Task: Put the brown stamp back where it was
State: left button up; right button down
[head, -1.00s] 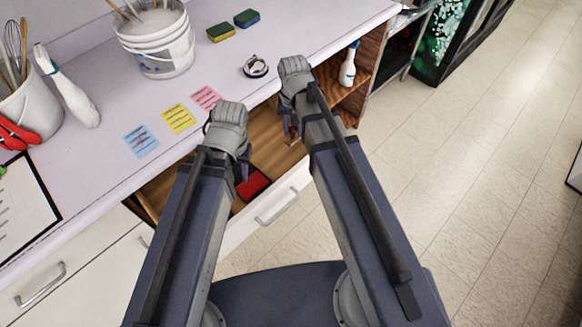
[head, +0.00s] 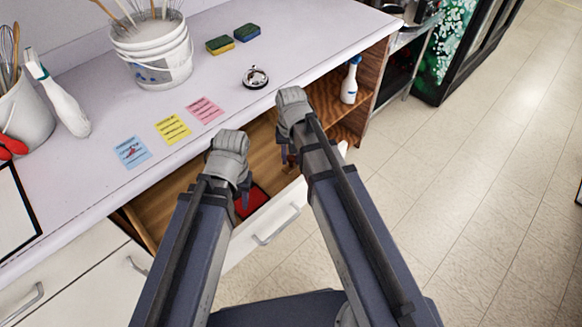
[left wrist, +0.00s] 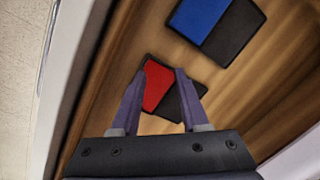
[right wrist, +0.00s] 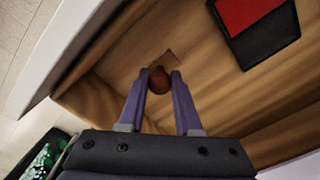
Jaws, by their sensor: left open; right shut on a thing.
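The brown stamp (right wrist: 159,80) is between the fingertips of my right gripper (right wrist: 160,82), which is shut on it. In the right wrist view its round brown top shows over the wooden drawer floor; I cannot tell whether its lower end touches the floor. In the head view, my right gripper (head: 288,152) reaches into the right part of the open drawer (head: 272,228). My left gripper (left wrist: 160,80) is open and empty above the red ink pad (left wrist: 157,88), which has a black half; the pad also shows in the head view (head: 254,203).
A blue and black ink pad (left wrist: 205,20) lies in the drawer beside the red one. On the counter above are sticky notes (head: 172,129), a bell (head: 255,77), sponges (head: 220,45) and a bucket (head: 150,55). The drawer walls and counter edge border both grippers.

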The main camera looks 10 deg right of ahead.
aim_at(291, 166)
pick_arm(q)
jog(key=shift+f+b, duration=1.65)
jog(key=shift+f, duration=0.15)
pick_arm(e)
jog(key=shift+f, duration=1.8)
pick_arm(q)
jog(key=shift+f, duration=0.25)
pick_arm(e)
jog(key=shift+f, duration=0.2)
pick_arm(q)
jog(key=shift+r, duration=0.1)
pick_arm(e)
jog(key=c, duration=0.6)
grip_release()
jog(key=shift+r, duration=0.1)
